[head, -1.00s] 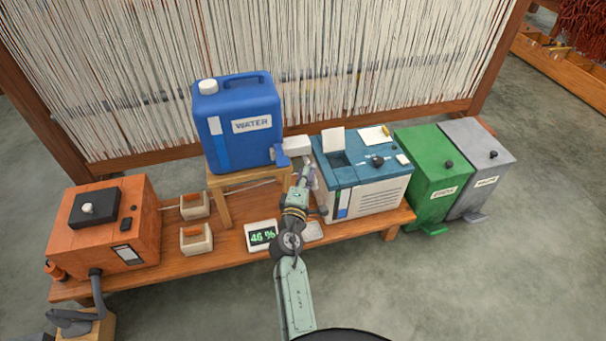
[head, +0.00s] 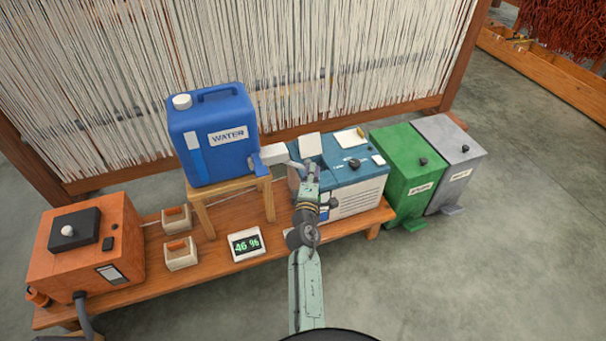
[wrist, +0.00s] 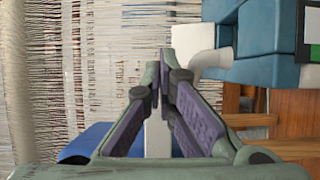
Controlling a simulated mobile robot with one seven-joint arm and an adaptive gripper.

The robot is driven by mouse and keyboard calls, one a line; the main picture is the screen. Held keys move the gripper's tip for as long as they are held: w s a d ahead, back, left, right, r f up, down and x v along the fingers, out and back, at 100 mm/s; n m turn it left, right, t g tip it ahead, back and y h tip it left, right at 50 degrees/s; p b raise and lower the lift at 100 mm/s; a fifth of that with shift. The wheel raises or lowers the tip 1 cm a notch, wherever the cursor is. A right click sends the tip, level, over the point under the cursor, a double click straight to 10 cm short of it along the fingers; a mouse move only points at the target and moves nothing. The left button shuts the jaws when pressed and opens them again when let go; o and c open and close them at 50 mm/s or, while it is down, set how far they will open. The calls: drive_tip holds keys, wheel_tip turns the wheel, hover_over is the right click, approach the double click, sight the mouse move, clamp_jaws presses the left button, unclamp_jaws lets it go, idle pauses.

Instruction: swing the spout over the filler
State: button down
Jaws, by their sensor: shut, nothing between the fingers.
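The blue water jug (head: 212,135) stands on a small wooden stand and bears a white spout (head: 273,154) on its right side. The spout points right, towards the teal machine (head: 355,180). A pale elbow pipe (wrist: 210,62), apparently the spout's end, shows beside the teal machine (wrist: 270,35) in the wrist view. The machine's filler is mostly hidden behind my arm; I cannot tell whether the spout's end is over it. My gripper (head: 308,168) is shut and empty, close to the spout's end. Its fingers (wrist: 165,65) show left of the elbow; contact is unclear.
A green bin (head: 408,175) and a grey bin (head: 452,165) stand right of the machine. A display (head: 245,244) reads 46 %. An orange box (head: 85,250) is at the bench's left. The threaded loom (head: 270,70) rises close behind.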

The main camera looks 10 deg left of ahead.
drive_tip(key=w+n+g+y+p, duration=0.2)
drive_tip(key=w+n+y+p, duration=0.2)
drive_tip(key=w, duration=0.5)
drive_tip(key=shift+w+d+n+y+p, duration=0.3)
drive_tip(key=shift+d+y+p, duration=0.25)
drive_tip(key=shift+y, duration=0.85)
drive_tip(key=shift+w+a, duration=0.1)
drive_tip(key=shift+a, duration=0.05)
